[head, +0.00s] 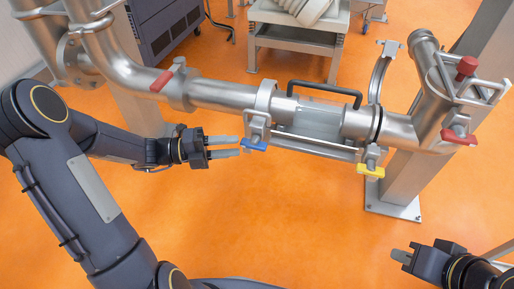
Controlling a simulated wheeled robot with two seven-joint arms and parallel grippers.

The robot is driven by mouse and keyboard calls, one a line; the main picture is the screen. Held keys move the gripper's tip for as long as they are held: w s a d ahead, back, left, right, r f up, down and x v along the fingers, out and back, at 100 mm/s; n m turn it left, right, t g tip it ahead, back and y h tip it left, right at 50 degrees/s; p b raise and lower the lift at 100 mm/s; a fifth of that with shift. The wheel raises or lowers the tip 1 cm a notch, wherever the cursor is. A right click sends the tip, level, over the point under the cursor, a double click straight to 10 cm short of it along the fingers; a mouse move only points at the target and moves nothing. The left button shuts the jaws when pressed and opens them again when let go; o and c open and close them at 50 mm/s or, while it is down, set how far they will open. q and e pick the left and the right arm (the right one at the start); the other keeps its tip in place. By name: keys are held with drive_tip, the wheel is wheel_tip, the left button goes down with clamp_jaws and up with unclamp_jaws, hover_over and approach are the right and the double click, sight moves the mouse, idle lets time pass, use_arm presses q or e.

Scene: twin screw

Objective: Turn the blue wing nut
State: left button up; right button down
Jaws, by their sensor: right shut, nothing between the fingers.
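The blue wing nut (253,144) sits at the lower front of the left metal clamp (262,112) on the steel pipe. My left gripper (240,146) comes in from the left with its two fingers apart, one above the other. Its fingertips are close to the left side of the wing nut, and nothing shows between them. I cannot tell whether they touch it. My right gripper (398,256) is shut and empty at the lower right, far from the wing nut.
A yellow wing nut (370,171) hangs under the right clamp, beside an open clamp half (382,68). A clear pipe section (318,118) with a black handle (325,88) lies between the clamps. Red handles (161,81) sit on the pipes. The orange floor below is clear.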

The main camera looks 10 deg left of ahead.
sight(254, 143)
use_arm(q)
drive_tip(key=b+x, duration=0.1)
drive_tip(key=x, duration=0.4)
drive_tip(key=shift+d+b, duration=0.25)
drive_tip(key=shift+b, duration=0.15)
drive_tip(key=shift+w+d, duration=0.2)
drive_tip(key=shift+d, duration=0.35)
